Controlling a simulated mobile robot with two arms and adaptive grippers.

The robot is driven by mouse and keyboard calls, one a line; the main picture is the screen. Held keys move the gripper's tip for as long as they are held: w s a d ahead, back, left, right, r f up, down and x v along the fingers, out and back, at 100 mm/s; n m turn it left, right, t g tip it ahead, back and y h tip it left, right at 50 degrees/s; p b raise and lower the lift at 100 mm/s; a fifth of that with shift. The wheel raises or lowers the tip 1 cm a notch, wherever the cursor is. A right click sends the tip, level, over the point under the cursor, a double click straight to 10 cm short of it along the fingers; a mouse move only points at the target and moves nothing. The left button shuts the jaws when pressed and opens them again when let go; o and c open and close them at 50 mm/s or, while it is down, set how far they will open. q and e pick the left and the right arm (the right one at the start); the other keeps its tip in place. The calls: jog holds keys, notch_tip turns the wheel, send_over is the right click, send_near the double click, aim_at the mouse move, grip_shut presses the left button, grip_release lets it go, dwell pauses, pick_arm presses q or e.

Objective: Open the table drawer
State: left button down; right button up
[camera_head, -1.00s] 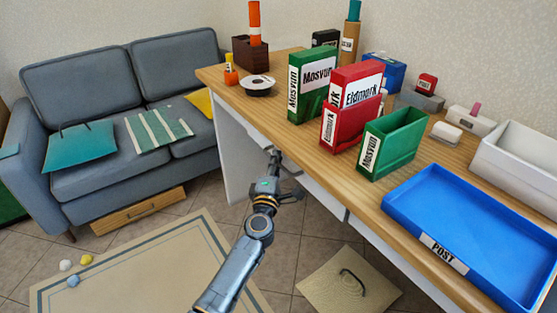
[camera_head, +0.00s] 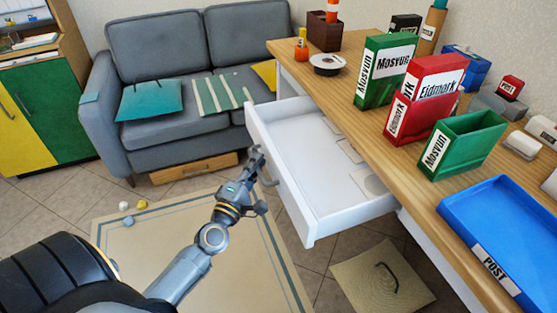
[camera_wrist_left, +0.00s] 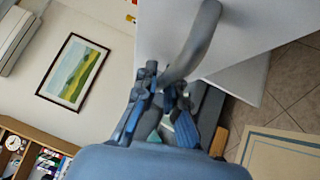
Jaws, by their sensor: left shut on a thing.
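The white table drawer (camera_head: 330,185) is pulled well out from under the wooden table top (camera_head: 395,140) in the head view. Its inside shows pale and holds a few flat, light shapes at the back. My left gripper (camera_head: 259,163) is at the drawer's front face and is shut on the drawer handle (camera_head: 268,178). In the left wrist view the grey curved handle (camera_wrist_left: 195,40) runs down between the fingers of my left gripper (camera_wrist_left: 165,100), against the white drawer front (camera_wrist_left: 240,35). My right gripper is not in view.
Green and red file boxes (camera_head: 425,95) and a blue tray (camera_head: 500,235) stand on the table. A grey sofa (camera_head: 190,90) is behind at the left. A beige mat (camera_head: 185,250) and a beige panel with a dark handle (camera_head: 375,275) lie on the floor.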

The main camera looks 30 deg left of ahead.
pick_arm(q)
jog(key=shift+s+a+f+b, duration=0.1)
jog(key=shift+s+a+b, duration=0.05)
jog(key=shift+s+a, duration=0.45)
jog(key=shift+s+a+b, duration=0.15)
jog(key=shift+s+a, duration=0.2)
jog(key=shift+s, duration=0.3)
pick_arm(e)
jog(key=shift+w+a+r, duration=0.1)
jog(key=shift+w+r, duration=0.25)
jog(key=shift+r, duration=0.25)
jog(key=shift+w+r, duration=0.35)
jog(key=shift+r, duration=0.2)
pick_arm(q)
jog(key=c, duration=1.7)
grip_release()
jog(key=s, duration=0.4)
jog(key=s+d+f, duration=0.1)
jog(key=s, duration=0.6)
jog(key=shift+s+d+f, duration=0.25)
jog(key=shift+s+d, duration=0.05)
jog(key=shift+s, duration=0.1)
